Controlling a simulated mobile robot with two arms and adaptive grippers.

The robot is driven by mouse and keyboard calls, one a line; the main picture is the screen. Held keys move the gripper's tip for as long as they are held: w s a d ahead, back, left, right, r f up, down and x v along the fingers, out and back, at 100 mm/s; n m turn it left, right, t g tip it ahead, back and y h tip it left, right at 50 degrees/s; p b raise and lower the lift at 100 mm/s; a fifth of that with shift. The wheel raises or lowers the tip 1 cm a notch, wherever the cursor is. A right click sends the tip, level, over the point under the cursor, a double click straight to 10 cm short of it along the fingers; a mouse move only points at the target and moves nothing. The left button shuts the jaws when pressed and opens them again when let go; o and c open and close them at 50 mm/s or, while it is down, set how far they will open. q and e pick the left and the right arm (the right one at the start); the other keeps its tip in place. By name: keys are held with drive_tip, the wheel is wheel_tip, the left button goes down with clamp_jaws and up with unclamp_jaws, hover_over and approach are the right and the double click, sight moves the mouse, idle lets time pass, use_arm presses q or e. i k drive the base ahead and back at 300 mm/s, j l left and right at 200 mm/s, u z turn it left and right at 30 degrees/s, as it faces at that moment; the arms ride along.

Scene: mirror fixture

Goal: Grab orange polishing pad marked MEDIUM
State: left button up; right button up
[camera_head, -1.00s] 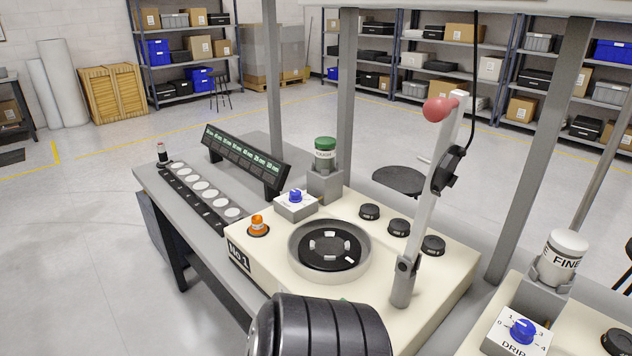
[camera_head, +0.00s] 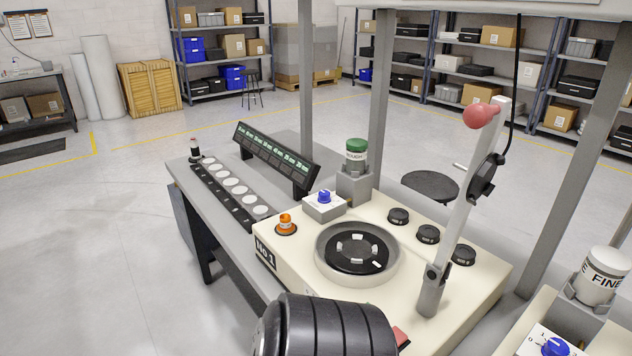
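I see no orange pad with a readable MEDIUM mark. The one orange thing is a small knob-like piece (camera_head: 286,223) on the front left of the cream machine (camera_head: 300,273) labelled No 1; it bears no readable mark. The machine has a round grey basin with a dark disc (camera_head: 357,253) in it. A thick black ribbed arm part of mine (camera_head: 325,328) covers the machine's near edge. A small red piece (camera_head: 401,337) shows just right of it, partly hidden. Neither gripper's fingers are in view.
A green-capped bottle (camera_head: 356,156) stands behind the basin, and a FINE bottle (camera_head: 604,274) at right. A lever with a red ball (camera_head: 480,116) rises over the machine. White discs (camera_head: 231,187) lie in a row on the left bench. Grey posts (camera_head: 378,105) frame the machine.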

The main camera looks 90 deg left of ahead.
sight(286, 226)
drive_tip(key=j+u, duration=0.15)
drive_tip(key=u, duration=2.05)
drive_tip(key=j, duration=0.1)
